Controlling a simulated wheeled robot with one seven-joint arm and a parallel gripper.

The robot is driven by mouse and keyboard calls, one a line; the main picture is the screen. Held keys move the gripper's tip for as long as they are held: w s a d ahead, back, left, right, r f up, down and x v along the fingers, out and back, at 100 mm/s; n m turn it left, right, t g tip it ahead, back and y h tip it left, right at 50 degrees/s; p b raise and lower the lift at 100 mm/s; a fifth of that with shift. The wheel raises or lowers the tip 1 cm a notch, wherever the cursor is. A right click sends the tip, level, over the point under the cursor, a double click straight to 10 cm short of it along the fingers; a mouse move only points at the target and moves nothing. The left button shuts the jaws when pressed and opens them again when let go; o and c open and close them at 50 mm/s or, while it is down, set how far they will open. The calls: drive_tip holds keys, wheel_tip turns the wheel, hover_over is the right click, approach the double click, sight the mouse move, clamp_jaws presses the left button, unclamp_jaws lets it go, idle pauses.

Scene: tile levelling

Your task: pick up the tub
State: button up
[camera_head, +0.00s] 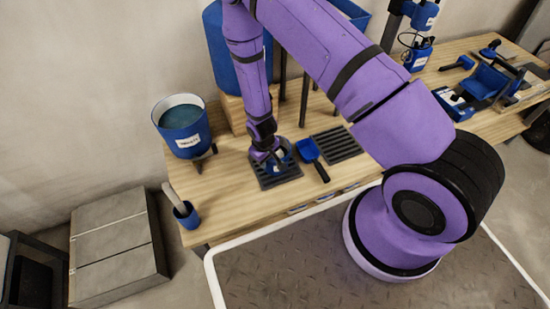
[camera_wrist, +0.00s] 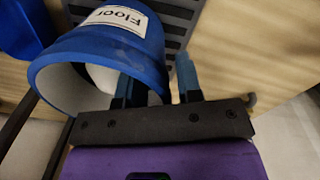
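The tub (camera_wrist: 105,50) is a blue round container with a white inside and a white "Floor" label, large in the wrist view with its mouth towards me. My gripper (camera_wrist: 156,88) has one finger inside the mouth and the other outside, with the tub's wall between them. A gap shows between the wall and the outer finger, so the gripper looks open. In the head view the tub (camera_head: 280,158) is small, on a dark slatted mat (camera_head: 290,177), partly hidden by my gripper (camera_head: 266,157).
A blue scoop (camera_head: 308,151) lies just right of the tub, near a second slatted mat (camera_head: 340,144). A blue bucket (camera_head: 181,136) stands at the table's left end, with a small blue cup (camera_head: 188,216) below it. The table (camera_head: 220,195) is clear towards its front left.

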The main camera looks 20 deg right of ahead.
clamp_jaws()
idle(1.3)
